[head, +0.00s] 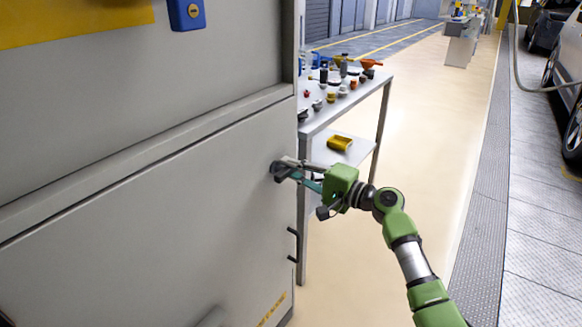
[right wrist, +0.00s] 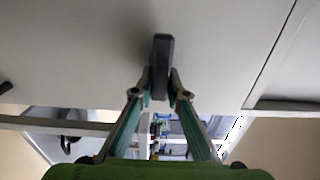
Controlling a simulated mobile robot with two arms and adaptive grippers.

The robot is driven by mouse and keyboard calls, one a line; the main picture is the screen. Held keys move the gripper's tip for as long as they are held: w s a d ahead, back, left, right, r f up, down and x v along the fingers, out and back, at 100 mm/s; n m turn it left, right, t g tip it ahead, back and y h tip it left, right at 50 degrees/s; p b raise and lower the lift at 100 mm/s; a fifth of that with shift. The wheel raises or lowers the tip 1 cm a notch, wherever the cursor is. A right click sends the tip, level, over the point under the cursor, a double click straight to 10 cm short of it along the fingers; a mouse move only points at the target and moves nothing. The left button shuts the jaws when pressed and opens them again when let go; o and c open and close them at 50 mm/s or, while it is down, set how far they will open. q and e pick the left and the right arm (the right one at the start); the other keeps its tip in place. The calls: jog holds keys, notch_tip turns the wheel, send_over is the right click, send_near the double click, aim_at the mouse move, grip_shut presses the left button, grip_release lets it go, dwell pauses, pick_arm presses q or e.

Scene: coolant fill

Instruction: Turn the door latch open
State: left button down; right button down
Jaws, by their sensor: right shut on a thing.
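The door (head: 150,220) is a large light grey panel that fills the left of the head view. The door latch (head: 279,171) is a small dark handle near its right edge. My right gripper (head: 290,170) is shut on the latch. In the right wrist view the latch (right wrist: 162,55) is a dark upright bar against the grey door (right wrist: 80,50), with the fingertips (right wrist: 161,85) on either side of its lower part. The fingers partly hide the latch. My left gripper is not in view.
A black pull handle (head: 294,245) is on the cabinet below the latch. A blue padlock-like box (head: 187,14) is at the top. Open floor (head: 420,130) lies right.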

jog(key=c, duration=2)
grip_release()
jog(key=shift+o, duration=0.2)
jog(key=v, duration=1.2)
